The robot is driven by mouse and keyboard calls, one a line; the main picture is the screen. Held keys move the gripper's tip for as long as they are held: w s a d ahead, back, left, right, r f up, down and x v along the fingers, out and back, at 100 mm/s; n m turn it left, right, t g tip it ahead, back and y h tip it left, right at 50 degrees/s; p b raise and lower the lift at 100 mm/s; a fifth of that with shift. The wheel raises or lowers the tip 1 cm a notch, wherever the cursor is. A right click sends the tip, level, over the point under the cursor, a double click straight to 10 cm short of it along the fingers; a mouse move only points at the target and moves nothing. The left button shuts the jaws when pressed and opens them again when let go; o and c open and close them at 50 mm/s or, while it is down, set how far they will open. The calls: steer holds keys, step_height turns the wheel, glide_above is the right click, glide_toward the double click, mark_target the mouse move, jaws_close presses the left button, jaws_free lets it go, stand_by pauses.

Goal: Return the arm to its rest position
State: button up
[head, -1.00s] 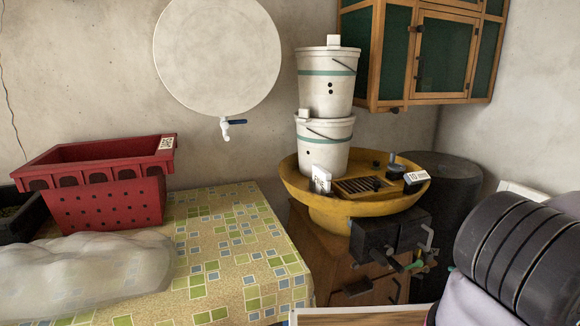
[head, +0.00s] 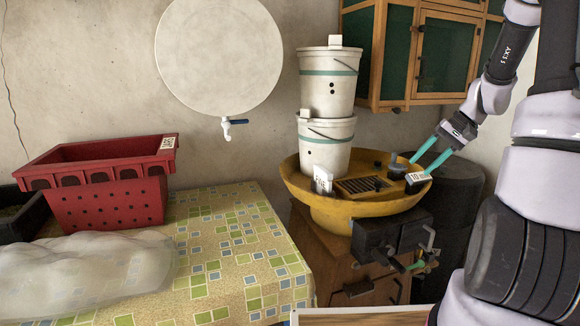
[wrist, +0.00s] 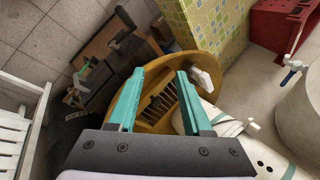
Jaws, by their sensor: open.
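My gripper (head: 420,163) is at the right of the head view, its two teal fingers spread with nothing between them. The fingertips are at the right rim of the yellow round basin (head: 300,185), near a small dark block with a white label (head: 416,180). From the head view I cannot tell whether they touch it. In the wrist view my open gripper (wrist: 168,72) points down at the basin (wrist: 150,125) and its dark slotted grate (wrist: 160,103). My arm reaches in from the upper right of the head view.
Two stacked white buckets (head: 328,85) stand in the basin. A wooden cabinet (head: 440,60) hangs behind my arm. A white slatted bench (wrist: 22,120) shows in the wrist view.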

steer(key=s+a+r+t+h, duration=0.2)
steer(key=s+a+r, duration=0.4)
steer(key=s+r, duration=0.3)
steer(key=s+a+r+t+h, duration=0.2)
steer(key=s+a+r, duration=0.5)
steer(key=s, duration=0.4)
steer(key=shift+s+r, duration=0.3)
steer(key=shift+r, duration=0.6)
